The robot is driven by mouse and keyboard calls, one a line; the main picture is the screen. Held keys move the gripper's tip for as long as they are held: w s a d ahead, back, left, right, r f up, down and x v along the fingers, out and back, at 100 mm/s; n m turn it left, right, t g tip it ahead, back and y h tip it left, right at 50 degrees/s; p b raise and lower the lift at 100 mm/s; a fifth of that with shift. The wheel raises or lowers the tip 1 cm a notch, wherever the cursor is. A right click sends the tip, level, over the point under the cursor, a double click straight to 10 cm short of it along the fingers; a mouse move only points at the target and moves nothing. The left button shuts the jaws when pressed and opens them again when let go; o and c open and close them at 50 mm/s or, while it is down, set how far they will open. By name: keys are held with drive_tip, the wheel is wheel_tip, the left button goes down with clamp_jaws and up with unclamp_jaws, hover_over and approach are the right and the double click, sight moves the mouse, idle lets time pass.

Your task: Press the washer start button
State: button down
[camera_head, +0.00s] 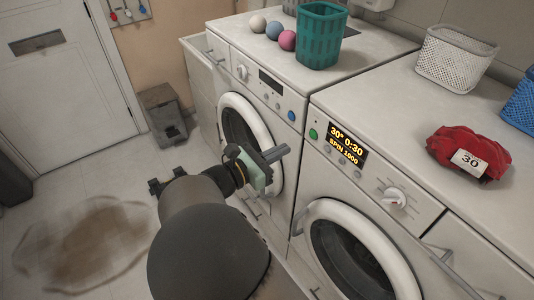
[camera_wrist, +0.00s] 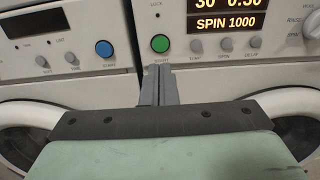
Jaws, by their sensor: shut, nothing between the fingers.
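The right washer (camera_head: 415,195) has a lit display (camera_head: 347,145) reading 30° 0:30 and SPIN 1000. A green round button (camera_head: 313,134) sits left of that display. In the wrist view the green button (camera_wrist: 160,43) is labelled START and lies just above my fingertips. My gripper (camera_head: 281,151) is shut and empty, with its fingers pointing toward the machine fronts. In the wrist view my gripper (camera_wrist: 159,70) appears just below the green button; I cannot tell whether a gap remains in depth.
The left machine (camera_head: 240,50) has a blue button (camera_head: 291,116) and a closed round door (camera_head: 240,125). A teal basket (camera_head: 319,38), several balls, a white basket (camera_head: 452,58) and a red cloth tagged 30 (camera_head: 468,148) sit on top. A brown stain (camera_head: 90,240) marks the floor.

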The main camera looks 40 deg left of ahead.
sight(312, 135)
drive_tip(key=p+x, duration=0.2)
drive_tip(key=x, duration=0.5)
drive_tip(key=shift+w, duration=0.35)
